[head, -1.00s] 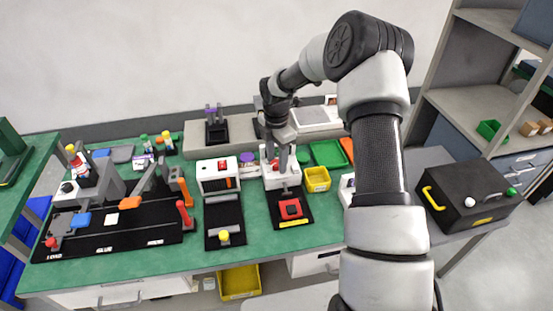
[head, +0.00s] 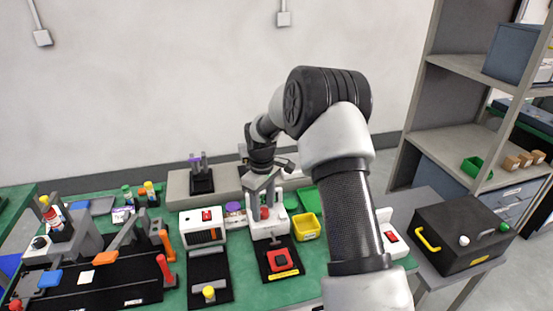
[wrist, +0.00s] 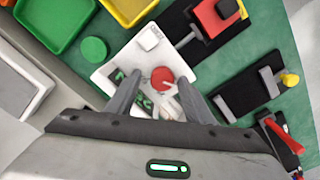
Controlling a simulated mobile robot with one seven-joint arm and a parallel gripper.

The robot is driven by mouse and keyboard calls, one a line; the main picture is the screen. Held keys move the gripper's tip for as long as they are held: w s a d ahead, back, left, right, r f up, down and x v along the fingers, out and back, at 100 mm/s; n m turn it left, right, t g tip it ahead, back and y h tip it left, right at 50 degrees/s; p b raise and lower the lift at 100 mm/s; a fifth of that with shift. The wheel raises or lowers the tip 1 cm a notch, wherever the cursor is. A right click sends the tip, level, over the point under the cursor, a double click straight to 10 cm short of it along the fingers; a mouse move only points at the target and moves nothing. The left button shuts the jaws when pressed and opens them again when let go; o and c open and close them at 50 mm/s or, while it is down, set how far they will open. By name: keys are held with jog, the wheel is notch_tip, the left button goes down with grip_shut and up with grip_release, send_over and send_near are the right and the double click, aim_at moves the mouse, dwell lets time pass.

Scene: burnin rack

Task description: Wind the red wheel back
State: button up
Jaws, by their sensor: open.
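The red wheel (wrist: 162,79) is a small round disc on a white fixture (wrist: 135,62) in the wrist view. In the head view the wheel (head: 265,213) shows between my fingers, above the white fixture (head: 268,230). My gripper (wrist: 159,76) is open and points down at the fixture, its two fingertips on either side of the wheel in the picture. In the head view my gripper (head: 266,215) is over the fixture. I cannot tell whether the fingers touch the wheel. Parts of the fixture behind the fingers are hidden.
A black pad with a red block (head: 280,260) lies just in front of the fixture. A yellow bin (head: 307,228) and a green tray (wrist: 55,22) are close by. A white box with a red button (head: 202,228) stands to the left. A black case (head: 462,235) is at right.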

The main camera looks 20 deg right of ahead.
aim_at(263, 212)
jog(key=m, duration=0.5)
jog(key=shift+a, duration=0.1)
jog(key=m, duration=1)
jog(key=shift+s, duration=0.1)
notch_tip(263, 212, up, 18)
jog(key=s+r+n+t, duration=0.2)
jog(key=s+r, duration=0.8)
jog(key=s, duration=0.5)
jog(key=shift+s+r+n+t, duration=0.3)
jog(key=shift+n, duration=0.2)
